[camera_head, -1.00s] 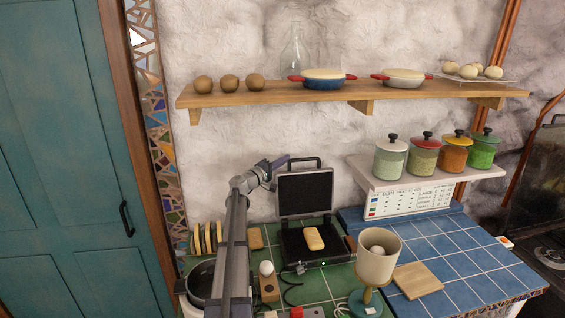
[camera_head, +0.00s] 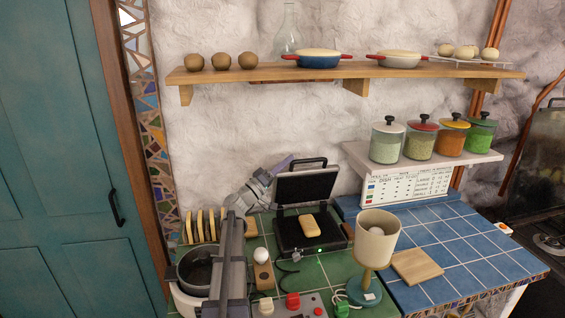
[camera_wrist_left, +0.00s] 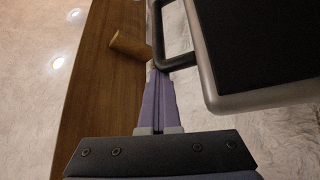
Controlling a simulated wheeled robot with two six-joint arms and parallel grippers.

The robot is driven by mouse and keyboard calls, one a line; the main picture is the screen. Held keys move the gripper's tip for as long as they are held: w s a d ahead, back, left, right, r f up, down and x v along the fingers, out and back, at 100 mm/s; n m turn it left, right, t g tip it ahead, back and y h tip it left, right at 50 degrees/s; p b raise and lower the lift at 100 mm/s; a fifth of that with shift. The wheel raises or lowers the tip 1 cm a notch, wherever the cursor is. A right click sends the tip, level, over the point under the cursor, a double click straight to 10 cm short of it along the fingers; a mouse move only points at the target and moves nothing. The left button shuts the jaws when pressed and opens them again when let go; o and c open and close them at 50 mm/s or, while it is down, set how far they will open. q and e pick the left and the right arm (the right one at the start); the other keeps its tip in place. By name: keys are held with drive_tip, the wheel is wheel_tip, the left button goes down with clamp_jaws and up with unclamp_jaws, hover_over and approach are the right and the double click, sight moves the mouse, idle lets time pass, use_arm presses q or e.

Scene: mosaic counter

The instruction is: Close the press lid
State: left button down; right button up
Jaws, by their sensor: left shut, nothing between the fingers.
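The press (camera_head: 291,240) stands on the green tiles, with a yellowish, bread-like piece (camera_head: 310,226) on its lower plate. Its dark lid (camera_head: 306,187) is open and leans slightly forward, with a black handle (camera_head: 309,162) on its top edge. My left gripper (camera_head: 287,161) is at the lid's top left, behind or beside the handle. Its purple fingers (camera_wrist_left: 158,100) are shut and empty. In the left wrist view they point at the handle (camera_wrist_left: 172,62) beside the lid (camera_wrist_left: 270,50); I cannot tell whether they touch. My right gripper is out of view.
A pot (camera_head: 196,268), an egg (camera_head: 261,255) and a control panel (camera_head: 300,305) lie left and in front. A wooden shelf (camera_head: 345,71) runs above.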

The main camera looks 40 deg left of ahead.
use_arm(q)
drive_tip(key=s+d+f+m+h+b, duration=0.1)
drive_tip(key=s+d+f+b, duration=0.3)
drive_tip(key=s+d, duration=0.1)
drive_tip(key=shift+d+m, duration=0.3)
drive_tip(key=shift+d, duration=0.25)
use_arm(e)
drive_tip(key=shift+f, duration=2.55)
use_arm(q)
drive_tip(key=shift+s+f, duration=0.1)
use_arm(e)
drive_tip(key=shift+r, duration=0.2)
use_arm(q)
wheel_tip(320, 180, up, 10)
drive_tip(key=p, duration=1)
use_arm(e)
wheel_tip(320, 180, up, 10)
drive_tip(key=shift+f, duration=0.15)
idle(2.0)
